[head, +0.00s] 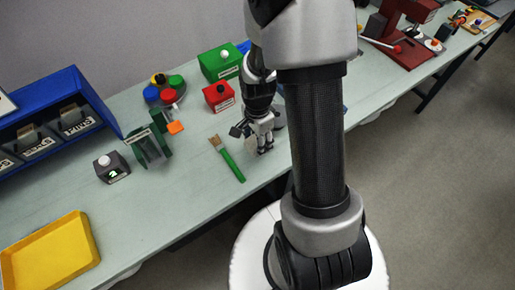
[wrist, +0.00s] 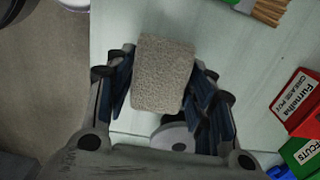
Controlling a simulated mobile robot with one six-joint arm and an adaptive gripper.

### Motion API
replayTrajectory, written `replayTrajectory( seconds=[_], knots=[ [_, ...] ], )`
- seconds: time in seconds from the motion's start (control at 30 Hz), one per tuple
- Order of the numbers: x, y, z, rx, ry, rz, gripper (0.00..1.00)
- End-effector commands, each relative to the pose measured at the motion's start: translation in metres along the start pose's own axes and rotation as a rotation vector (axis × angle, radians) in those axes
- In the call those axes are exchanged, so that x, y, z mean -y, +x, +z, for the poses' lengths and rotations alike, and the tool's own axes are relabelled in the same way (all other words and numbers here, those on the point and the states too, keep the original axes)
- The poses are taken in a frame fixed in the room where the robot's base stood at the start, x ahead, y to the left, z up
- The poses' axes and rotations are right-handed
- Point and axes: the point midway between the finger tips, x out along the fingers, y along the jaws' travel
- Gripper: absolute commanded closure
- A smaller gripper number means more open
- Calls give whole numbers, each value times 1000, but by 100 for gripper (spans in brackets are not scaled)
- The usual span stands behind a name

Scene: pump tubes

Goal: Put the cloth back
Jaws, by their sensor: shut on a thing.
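The cloth (wrist: 163,75) looks like a speckled grey-beige rectangular pad in the wrist view. It sits between the two fingers of my gripper (wrist: 160,88), which is shut on it, one finger at each side. In the head view my gripper (head: 253,141) is low over the near part of the bench, right of the green brush. The cloth is mostly hidden by the fingers there. I cannot tell whether it touches the bench top.
A green-handled brush (head: 227,160) lies just left of my gripper. A round grey disc (wrist: 174,134) is close by. Red (head: 219,97) and green (head: 220,63) boxes stand behind. A yellow tray (head: 50,252) lies at lower left. Bare bench lies between tray and brush.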

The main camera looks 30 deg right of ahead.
Motion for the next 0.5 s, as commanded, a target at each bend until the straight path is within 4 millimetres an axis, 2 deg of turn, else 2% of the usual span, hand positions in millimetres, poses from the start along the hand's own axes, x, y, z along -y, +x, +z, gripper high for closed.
replayTrajectory(
  seconds=[0.3,0.5],
  knots=[
    [-1,42,0,1,0,2,73],
    [0,42,0,0,0,0,73]
  ],
)
